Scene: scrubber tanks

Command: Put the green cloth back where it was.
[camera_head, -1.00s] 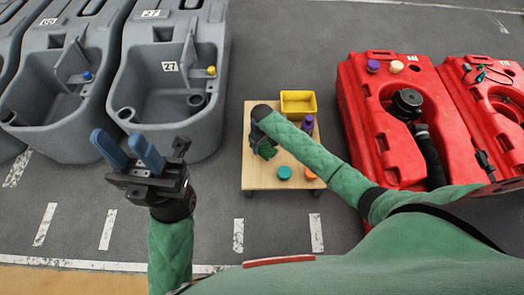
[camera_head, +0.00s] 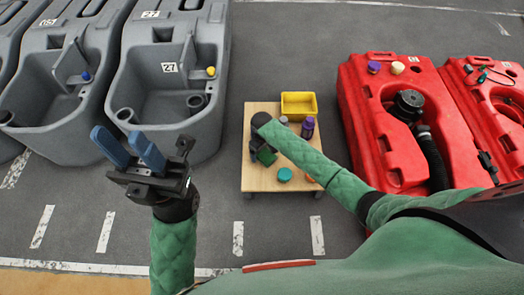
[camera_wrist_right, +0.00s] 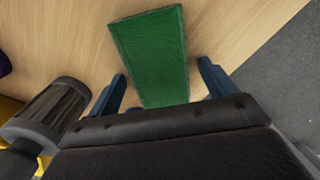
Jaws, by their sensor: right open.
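The green cloth (camera_wrist_right: 152,55) lies on the wooden table in the right wrist view, as a folded rectangle. It also shows as a dark green patch in the head view (camera_head: 266,156), partly covered by my right gripper. My right gripper (camera_wrist_right: 162,85) is open, its blue fingers on either side of the cloth's near end. I cannot tell whether the fingers touch it. My left gripper (camera_head: 128,148) is open and empty, held up left of the table over the floor.
The small wooden table (camera_head: 290,182) also bears a yellow bin (camera_head: 298,105), a purple bottle (camera_head: 308,127), a teal lid (camera_head: 284,174) and an orange item. Grey tanks (camera_head: 170,75) stand at left, red tanks (camera_head: 385,125) at right. A grey-black cylinder (camera_wrist_right: 52,108) stands beside my right gripper.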

